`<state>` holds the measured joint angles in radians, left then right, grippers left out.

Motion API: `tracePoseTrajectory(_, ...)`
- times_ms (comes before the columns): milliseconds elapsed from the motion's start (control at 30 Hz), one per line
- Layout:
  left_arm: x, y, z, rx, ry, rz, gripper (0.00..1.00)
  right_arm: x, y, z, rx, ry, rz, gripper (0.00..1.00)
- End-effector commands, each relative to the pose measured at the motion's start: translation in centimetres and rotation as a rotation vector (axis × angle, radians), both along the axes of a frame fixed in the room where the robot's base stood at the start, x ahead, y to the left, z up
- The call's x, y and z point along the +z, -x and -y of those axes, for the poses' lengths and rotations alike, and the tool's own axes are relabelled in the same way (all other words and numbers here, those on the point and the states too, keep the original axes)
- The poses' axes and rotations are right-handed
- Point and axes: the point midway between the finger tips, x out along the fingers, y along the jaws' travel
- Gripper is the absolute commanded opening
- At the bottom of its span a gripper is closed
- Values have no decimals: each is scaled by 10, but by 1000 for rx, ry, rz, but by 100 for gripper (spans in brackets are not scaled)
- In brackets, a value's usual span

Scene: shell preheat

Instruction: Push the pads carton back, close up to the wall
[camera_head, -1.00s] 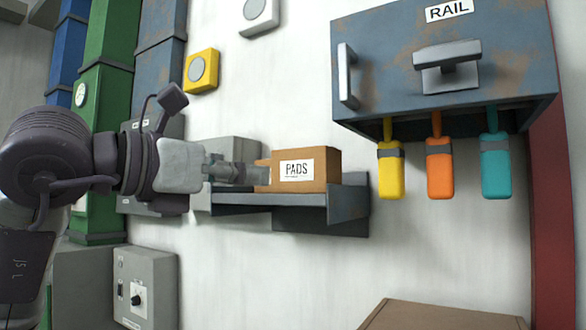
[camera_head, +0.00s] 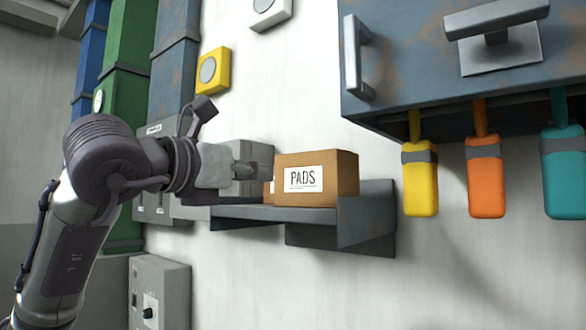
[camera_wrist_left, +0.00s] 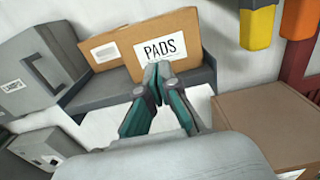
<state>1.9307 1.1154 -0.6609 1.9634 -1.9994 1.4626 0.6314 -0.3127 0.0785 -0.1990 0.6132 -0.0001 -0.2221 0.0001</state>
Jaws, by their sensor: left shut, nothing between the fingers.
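The pads carton (camera_head: 345,187) is a brown box with a white PADS label, upright on a grey wall shelf (camera_head: 365,217). In the left wrist view the carton (camera_wrist_left: 185,45) stands ahead, its lower front partly hidden by the fingers. My left gripper (camera_head: 268,173) is shut and empty, at the left side of the carton in the head view. In the left wrist view its fingertips (camera_wrist_left: 157,72) overlap the lower edge of the label; I cannot tell whether they touch. The pale wall (camera_head: 300,110) is behind the shelf. My right gripper is not in view.
Another brown carton (camera_wrist_left: 103,50) stands beside the pads carton, with a grey box (camera_wrist_left: 40,70) further left. A brown box (camera_wrist_left: 268,120) is low at the right.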

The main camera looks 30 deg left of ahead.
Motion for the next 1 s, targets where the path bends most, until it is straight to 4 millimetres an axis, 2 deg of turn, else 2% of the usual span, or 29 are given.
tracePoseTrajectory(33, 3, -13, 1, 1, 1, -5, 0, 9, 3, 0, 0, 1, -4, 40)
tracePoseTrajectory(200, 3, -47, 4, 0, 0, -4, 0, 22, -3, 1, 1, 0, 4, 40)
tracePoseTrajectory(400, 3, -73, 5, 0, 1, -3, 0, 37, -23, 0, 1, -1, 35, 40)
tracePoseTrajectory(600, 1, -81, 6, 0, 1, 0, 0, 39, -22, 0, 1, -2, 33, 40)
tracePoseTrajectory(900, 0, -82, 6, -1, 1, 0, 0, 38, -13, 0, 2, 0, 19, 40)
tracePoseTrajectory(1000, -1, -91, 8, -3, 2, -1, 0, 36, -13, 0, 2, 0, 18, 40)
